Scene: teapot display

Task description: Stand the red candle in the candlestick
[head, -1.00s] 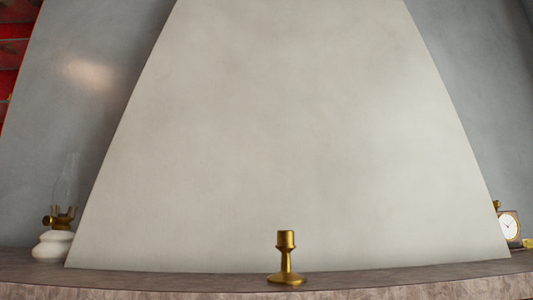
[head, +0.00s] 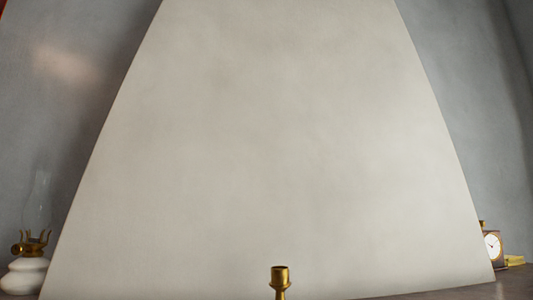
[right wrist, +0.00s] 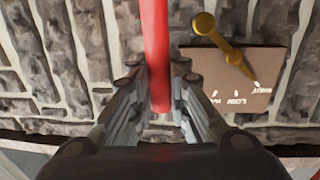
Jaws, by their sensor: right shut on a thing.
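The brass candlestick (head: 280,281) stands at the bottom edge of the head view, right of centre. Its cup shows, empty at the top as far as I can see, and its base is cut off. The red candle (right wrist: 155,40) is in the right wrist view, between the fingers of my right gripper (right wrist: 158,80), which is shut on it. The candle's upper end runs out of the frame. The right gripper is not in the head view, so its distance from the candlestick cannot be told. My left gripper is in neither view.
An oil lamp (head: 24,274) with a white base and glass chimney stands far left. A small clock (head: 492,245) stands far right. In the right wrist view, a brass rod-like object (right wrist: 225,45) lies over a lettered plaque (right wrist: 240,85) against stonework (right wrist: 70,60).

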